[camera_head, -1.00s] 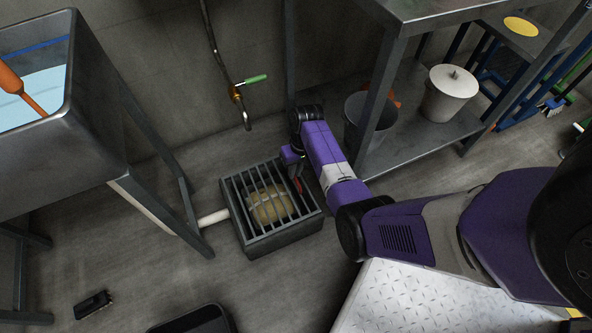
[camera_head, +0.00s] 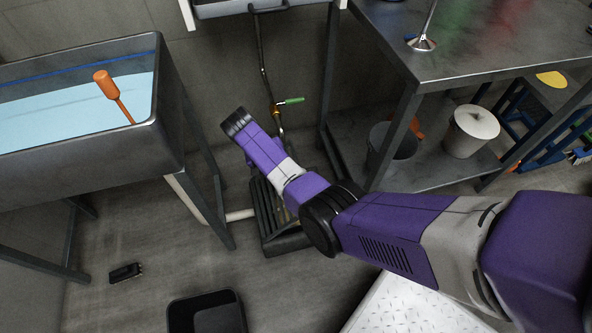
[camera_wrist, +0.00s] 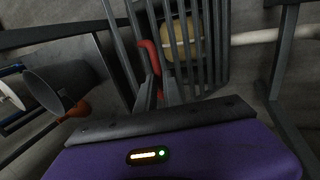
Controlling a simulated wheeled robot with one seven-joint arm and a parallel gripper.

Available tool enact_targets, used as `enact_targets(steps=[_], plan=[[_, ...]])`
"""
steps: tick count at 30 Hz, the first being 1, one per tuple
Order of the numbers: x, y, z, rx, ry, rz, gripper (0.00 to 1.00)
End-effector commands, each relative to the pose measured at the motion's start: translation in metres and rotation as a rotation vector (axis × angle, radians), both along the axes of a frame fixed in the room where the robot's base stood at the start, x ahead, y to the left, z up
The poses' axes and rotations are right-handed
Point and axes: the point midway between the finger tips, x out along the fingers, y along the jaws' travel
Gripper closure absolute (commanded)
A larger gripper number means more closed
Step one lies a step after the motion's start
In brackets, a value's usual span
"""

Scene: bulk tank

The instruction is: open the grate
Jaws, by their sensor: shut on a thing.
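The grate (camera_head: 265,210) is a dark barred panel over a box-shaped floor sump (camera_head: 287,244), below the pipe with the green-handled tap. My arm hides much of it in the head view; its bars look tilted up there. In the wrist view the grate's bars (camera_wrist: 205,50) run away from my gripper, with a yellowish rounded thing (camera_wrist: 182,42) behind them. My gripper (camera_wrist: 159,82) is shut on the grate's red handle (camera_wrist: 151,58). In the head view the gripper is hidden behind my arm.
A steel tank (camera_head: 170,148) with blue liquid and an orange-handled tool stands left. A steel table (camera_head: 440,70) with a grey bucket (camera_head: 395,146) and a white lidded pot (camera_head: 470,132) below is at right. A black bin (camera_head: 205,312) and a brush (camera_head: 125,273) are on the floor.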

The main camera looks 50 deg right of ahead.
Motion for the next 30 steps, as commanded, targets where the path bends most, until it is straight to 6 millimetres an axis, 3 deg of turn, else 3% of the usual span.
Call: enact_targets(steps=[1,3,12,19,30], plan=[[0.008,0.015,0.001,0.012,-0.007,0.011,1.0],[0.015,0.027,0.003,0.014,-0.006,0.012,1.0],[0.038,0.064,0.01,0.014,-0.002,0.009,1.0],[0.046,0.078,0.011,0.015,0.004,0.008,1.0],[0.046,0.081,0.011,0.015,0.008,0.005,1.0]])
